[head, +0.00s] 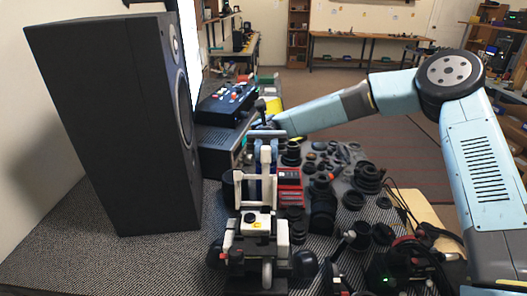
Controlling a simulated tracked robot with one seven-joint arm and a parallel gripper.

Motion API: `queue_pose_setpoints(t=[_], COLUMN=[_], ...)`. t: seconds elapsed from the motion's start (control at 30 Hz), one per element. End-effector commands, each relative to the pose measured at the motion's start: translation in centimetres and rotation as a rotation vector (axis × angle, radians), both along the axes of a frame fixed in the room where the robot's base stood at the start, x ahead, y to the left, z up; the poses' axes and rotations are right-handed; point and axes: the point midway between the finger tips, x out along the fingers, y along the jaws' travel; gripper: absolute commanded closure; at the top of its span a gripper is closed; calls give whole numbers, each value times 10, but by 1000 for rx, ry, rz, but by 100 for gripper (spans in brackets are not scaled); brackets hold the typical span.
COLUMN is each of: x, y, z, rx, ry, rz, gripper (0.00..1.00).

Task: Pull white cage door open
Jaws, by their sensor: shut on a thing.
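My arm reaches in from the right, and its far end comes down behind the tall speaker's right side. My gripper (266,140) is there, small and partly hidden among blue-grey and white parts. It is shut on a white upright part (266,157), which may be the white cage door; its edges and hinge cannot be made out. Below and nearer stands a white-and-black device (256,224) with a yellow label and a pale wheel. I cannot tell whether the upright part is joined to it. No clear cage opening shows.
A tall black speaker (115,130) stands close on the left. A black control box (228,100) with coloured knobs sits behind it. A red case (289,188) and many black lens parts (322,205) crowd the table to the right. Clear patterned tabletop (120,262) lies at front left.

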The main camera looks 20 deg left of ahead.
Motion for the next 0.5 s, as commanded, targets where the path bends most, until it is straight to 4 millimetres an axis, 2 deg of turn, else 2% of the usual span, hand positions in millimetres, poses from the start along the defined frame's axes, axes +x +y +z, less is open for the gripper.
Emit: queue_pose_setpoints(t=[0.3,0.33,0.5], x=[0,0,0], y=[0,0,0], z=[-2,-2,-1], rx=[-3,-3,-2], ry=[-3,-3,-2], rz=[0,0,1], gripper=[100,75,58])
